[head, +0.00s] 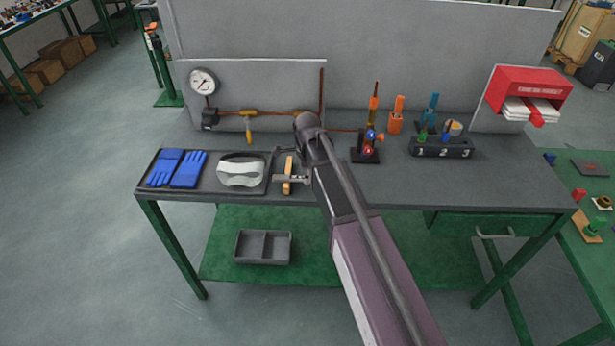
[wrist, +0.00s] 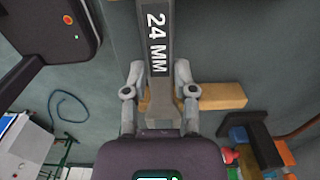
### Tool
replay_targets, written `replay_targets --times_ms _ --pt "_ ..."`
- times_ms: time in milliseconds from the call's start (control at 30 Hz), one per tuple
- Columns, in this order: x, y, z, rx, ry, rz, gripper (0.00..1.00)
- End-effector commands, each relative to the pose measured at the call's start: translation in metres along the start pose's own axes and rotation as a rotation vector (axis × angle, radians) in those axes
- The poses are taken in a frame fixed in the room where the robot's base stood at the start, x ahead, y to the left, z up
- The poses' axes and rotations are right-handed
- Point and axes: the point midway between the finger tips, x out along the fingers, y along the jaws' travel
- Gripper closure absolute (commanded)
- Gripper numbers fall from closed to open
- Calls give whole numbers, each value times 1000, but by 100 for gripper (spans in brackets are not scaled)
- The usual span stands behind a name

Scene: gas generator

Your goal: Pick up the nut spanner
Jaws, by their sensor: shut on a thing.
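The nut spanner (wrist: 156,30) is a grey metal bar marked "24 MM" in the wrist view. It runs from the top edge down between the two fingers of my gripper (wrist: 158,78). The fingers are shut on it, one on each side. Its upper end is out of the frame. A wooden block (wrist: 222,96) shows behind the spanner and fingers. In the head view the block (head: 288,172) stands near the table's front, and my arm hides much of the area beside it. I cannot tell whether the spanner touches the block.
The grey table (head: 480,190) holds blue gloves (head: 187,168) and white goggles (head: 240,171) on the left. Orange and blue tools (head: 373,120) and a numbered holder (head: 440,147) stand to the right. A gauge (head: 203,82) hangs on the back panel.

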Motion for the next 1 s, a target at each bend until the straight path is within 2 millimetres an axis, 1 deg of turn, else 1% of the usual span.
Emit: replay_targets --times_ms 267,633,700,767,1000 --pt "-11 0 0 0 0 0 100" --pt "-42 0 0 0 0 0 100" --pt "-38 23 -7 0 0 0 100" --pt "-39 36 -11 0 0 0 100" --pt "-44 92 -27 0 0 0 100"
